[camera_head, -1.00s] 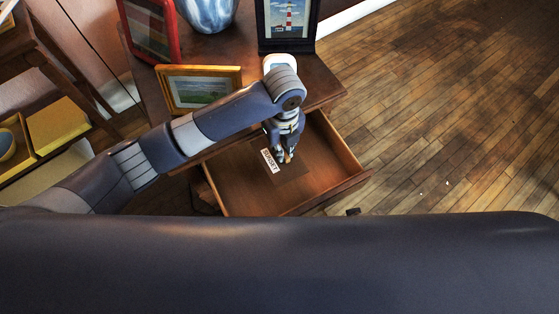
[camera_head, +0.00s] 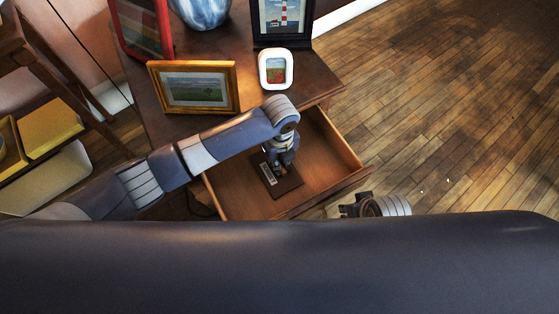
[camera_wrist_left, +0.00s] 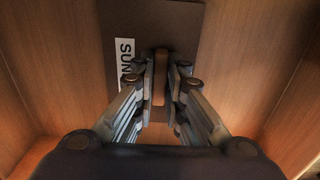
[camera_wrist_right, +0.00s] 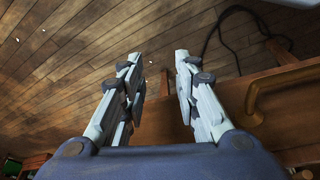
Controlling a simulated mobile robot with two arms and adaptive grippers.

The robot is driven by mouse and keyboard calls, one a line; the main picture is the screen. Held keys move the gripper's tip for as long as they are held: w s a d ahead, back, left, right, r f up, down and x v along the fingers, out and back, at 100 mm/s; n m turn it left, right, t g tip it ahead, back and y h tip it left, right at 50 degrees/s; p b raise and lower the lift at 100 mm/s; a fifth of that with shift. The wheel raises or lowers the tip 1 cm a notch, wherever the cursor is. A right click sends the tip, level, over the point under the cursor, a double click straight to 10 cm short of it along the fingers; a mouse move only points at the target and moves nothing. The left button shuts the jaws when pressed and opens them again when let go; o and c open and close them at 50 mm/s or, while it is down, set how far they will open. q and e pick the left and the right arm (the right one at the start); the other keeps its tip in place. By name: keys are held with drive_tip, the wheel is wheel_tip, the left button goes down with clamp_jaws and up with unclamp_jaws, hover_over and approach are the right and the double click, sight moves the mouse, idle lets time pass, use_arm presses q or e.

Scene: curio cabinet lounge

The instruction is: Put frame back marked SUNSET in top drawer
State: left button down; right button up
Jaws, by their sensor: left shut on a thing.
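The dark brown frame back (camera_head: 287,187) with a white label is inside the open top drawer (camera_head: 325,160). In the left wrist view the frame back (camera_wrist_left: 182,18) shows the letters "SUN" on its label, the rest hidden by my fingers. My left gripper (camera_head: 276,174) reaches down into the drawer, and in its wrist view (camera_wrist_left: 160,78) it is shut on a brown upright tab on the panel. I cannot tell whether the panel touches the drawer floor. My right gripper (camera_wrist_right: 156,62) is open and empty, outside the drawer; it also shows in the head view (camera_head: 348,208).
On the cabinet top (camera_head: 215,128) stand a gold frame (camera_head: 235,90), a small white frame (camera_head: 275,52), a dark lighthouse frame (camera_head: 268,42), a red frame (camera_head: 168,40) and a blue-white vase (camera_head: 203,12). A drawer handle (camera_wrist_right: 285,82) is near my right gripper. Wood floor lies open at right.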

use_arm(q)
drive_tip(key=shift+f, duration=0.1)
drive_tip(key=c, duration=1.7)
unclamp_jaws()
drive_tip(key=shift+o, duration=0.2)
use_arm(e)
drive_tip(key=shift+r, duration=0.15)
